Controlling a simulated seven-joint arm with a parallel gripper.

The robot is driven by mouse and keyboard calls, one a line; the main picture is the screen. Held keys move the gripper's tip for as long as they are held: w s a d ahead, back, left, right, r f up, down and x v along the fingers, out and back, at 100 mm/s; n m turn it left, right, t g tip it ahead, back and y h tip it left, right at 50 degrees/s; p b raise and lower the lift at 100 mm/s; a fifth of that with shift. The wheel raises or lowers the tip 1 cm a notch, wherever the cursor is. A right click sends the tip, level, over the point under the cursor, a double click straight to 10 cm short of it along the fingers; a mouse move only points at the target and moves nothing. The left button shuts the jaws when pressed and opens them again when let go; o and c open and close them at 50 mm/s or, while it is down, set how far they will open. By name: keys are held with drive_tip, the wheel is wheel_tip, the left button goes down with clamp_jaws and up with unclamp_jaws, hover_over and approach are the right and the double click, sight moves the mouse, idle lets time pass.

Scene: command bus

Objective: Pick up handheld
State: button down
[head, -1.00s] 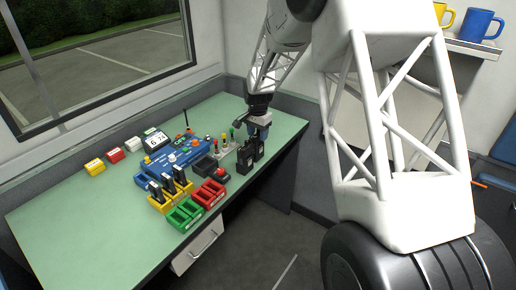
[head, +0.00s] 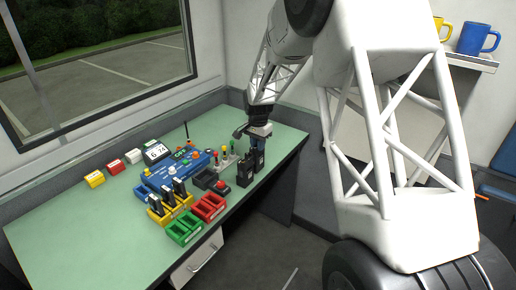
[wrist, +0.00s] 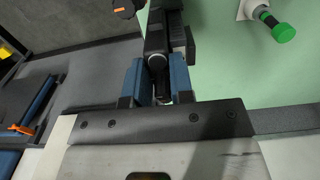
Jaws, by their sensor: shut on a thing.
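Two black handhelds stand upright side by side near the right edge of the green desk in the head view. My gripper (head: 259,140) points down from above at the farther handheld (head: 259,158). The nearer handheld (head: 246,166) stands just left of it. In the wrist view, my blue fingers (wrist: 155,82) are on both sides of a black handheld (wrist: 155,42) with a round knob, and they are shut on it. Another black body lies close to its right. Whether the held handheld is clear of the desk is hard to tell.
A yellow rack (head: 163,215) holds several black handhelds. Red (head: 208,207) and green (head: 184,230) racks stand in front.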

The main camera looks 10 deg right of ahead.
wheel_tip(320, 180, up, 9)
drive_tip(key=shift+r, duration=0.1)
idle(0.4)
drive_tip(key=shift+a, duration=0.15)
idle(1.5)
drive_tip(key=s+a, duration=0.2)
drive_tip(key=a, duration=0.8)
drive_tip(key=s+a+f, duration=0.1)
drive_tip(key=s+a, duration=0.1)
drive_tip(key=a, duration=0.9)
drive_tip(key=shift+d+f, duration=0.1)
